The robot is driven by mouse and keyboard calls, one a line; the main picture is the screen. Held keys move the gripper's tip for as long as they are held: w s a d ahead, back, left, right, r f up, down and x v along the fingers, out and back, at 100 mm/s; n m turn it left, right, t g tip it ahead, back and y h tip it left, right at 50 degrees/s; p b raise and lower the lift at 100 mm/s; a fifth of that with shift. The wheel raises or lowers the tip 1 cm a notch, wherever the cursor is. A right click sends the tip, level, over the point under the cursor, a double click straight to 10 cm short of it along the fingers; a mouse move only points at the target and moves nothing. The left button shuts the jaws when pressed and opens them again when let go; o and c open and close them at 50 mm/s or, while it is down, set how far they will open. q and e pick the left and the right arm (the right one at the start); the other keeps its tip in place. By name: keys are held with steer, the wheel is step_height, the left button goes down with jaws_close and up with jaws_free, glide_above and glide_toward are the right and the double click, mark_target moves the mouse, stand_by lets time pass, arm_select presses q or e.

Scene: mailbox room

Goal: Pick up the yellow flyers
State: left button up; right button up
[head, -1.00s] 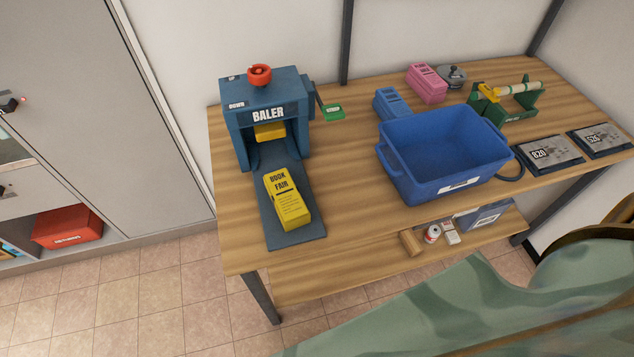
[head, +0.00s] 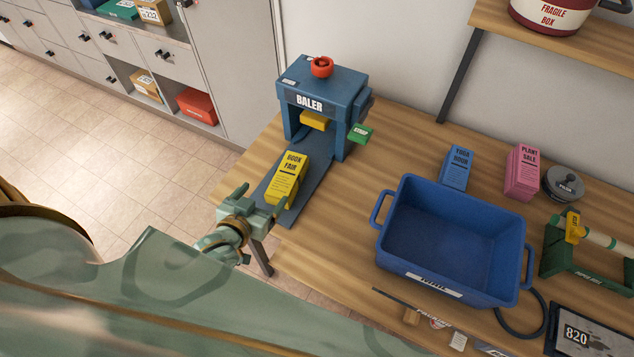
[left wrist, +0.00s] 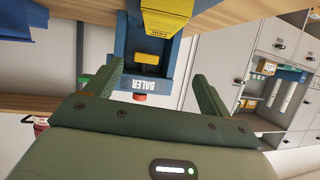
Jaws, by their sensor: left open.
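The stack of yellow flyers (head: 289,178), printed "BOOK FAIR", lies on the flat grey-blue bed (head: 316,185) in front of the blue baler (head: 339,94). My left gripper (head: 258,195) is open and empty, at the table's front-left edge just short of the flyers' near end. In the left wrist view the yellow flyers (left wrist: 167,16) show at the top, beyond the two open fingers and apart from them; the baler (left wrist: 148,71) appears upside down behind. My right gripper is not in view.
A blue tub (head: 445,245) stands on the table (head: 345,235) to the right. Behind it are blue flyers (head: 457,167), pink flyers (head: 523,172) and a grey round pot (head: 564,184). A green dispenser (head: 577,262) stands at the right. Bare wood lies between baler and tub.

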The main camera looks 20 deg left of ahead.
arm_select(q)
glide_toward(293, 161)
steer(key=shift+w+a+f+b, duration=0.15)
steer(key=shift+w+a+b, duration=0.2)
steer(key=shift+w+b, duration=0.45)
steer(key=shift+w+f, duration=0.1)
steer(key=x, duration=0.1)
steer(key=b+x, duration=0.1)
steer(key=x, duration=0.2)
steer(key=shift+w+d+f+b, duration=0.2)
steer(key=shift+d+f+b, duration=0.05)
steer(key=shift+d+b, duration=0.05)
steer(key=shift+w+f, duration=0.15)
steer(key=shift+w, duration=0.25)
steer(key=shift+s, duration=0.1)
steer(key=shift+c, duration=0.6)
steer(key=c, duration=1.5)
jaws_close()
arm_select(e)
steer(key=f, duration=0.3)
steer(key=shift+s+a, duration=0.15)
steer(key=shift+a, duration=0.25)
